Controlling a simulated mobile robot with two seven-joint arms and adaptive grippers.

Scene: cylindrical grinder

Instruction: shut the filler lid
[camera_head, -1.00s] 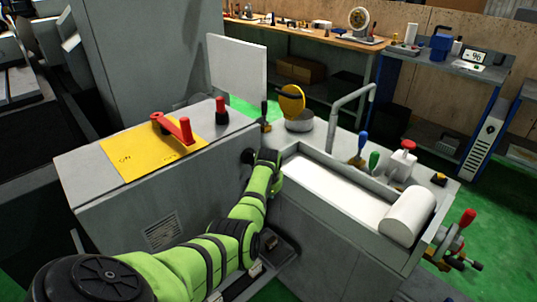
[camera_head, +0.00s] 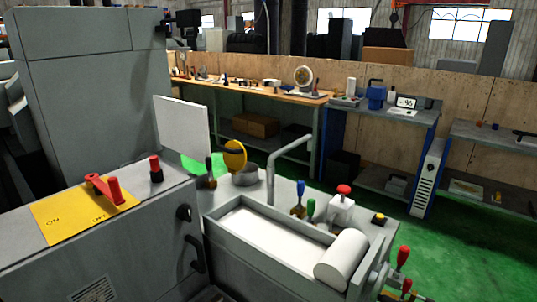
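The filler lid (camera_head: 234,155) is a round yellow disc with a dark band across it. It stands raised, nearly upright, at the left edge of a short grey cylindrical filler neck (camera_head: 246,177) on the grey machine top. The lid is open, and the neck's top is not covered by it. Neither of my grippers shows in the head view, so I cannot see how they stand relative to the lid.
A bent grey pipe (camera_head: 272,172) rises right of the filler. A white panel (camera_head: 183,127) stands behind left. Blue (camera_head: 300,190) and green (camera_head: 311,208) handles and a red-topped box (camera_head: 341,208) stand to the right. A trough (camera_head: 250,240) with a white roller (camera_head: 342,258) lies in front.

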